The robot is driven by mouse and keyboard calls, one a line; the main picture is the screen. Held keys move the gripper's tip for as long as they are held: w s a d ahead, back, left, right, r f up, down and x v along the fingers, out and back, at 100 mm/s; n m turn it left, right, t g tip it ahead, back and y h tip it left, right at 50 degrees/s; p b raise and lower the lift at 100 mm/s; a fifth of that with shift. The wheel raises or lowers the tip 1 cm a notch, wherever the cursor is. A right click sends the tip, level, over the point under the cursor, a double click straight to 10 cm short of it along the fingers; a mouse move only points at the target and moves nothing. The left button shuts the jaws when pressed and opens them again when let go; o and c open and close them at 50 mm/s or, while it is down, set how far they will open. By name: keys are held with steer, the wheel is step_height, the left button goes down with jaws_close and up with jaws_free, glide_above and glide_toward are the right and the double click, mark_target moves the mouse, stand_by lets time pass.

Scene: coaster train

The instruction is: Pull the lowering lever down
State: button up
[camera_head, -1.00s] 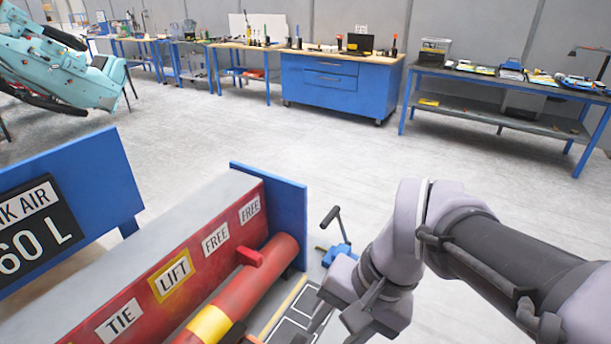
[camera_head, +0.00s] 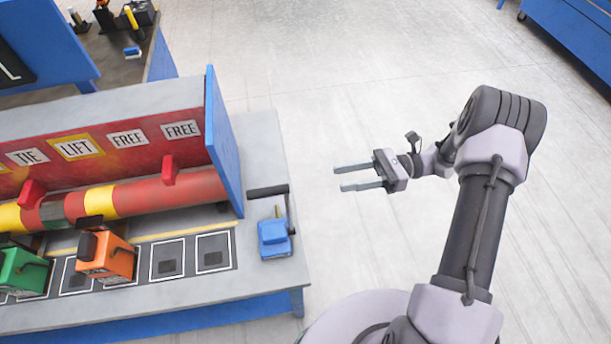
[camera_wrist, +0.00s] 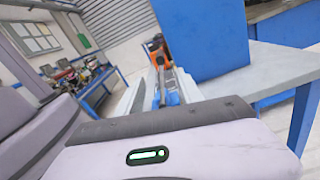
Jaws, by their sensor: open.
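A lever with a dark horizontal handle (camera_head: 267,191) and a blue base (camera_head: 274,239) stands at the right end of the grey bench; I see no label on it. Its arm stands up at the right of the base, with the handle on top pointing left. My gripper (camera_head: 338,178) is open and empty, to the right of the handle and clearly apart from it, its fingers pointing left. In the wrist view a blue part with a dark piece (camera_wrist: 172,88), likely the lever, shows beyond my wrist.
A blue end plate (camera_head: 223,145) stands just left of the lever. A red and yellow cylinder (camera_head: 130,197) lies under signs reading TIE, LIFT and FREE. An orange block (camera_head: 108,258) and a green block (camera_head: 22,270) stand on the bench.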

mark_target(283, 189)
steer(key=b+x, duration=0.2)
steer(key=x, duration=1.6)
steer(key=shift+a, duration=0.1)
jaws_close()
stand_by(0.4)
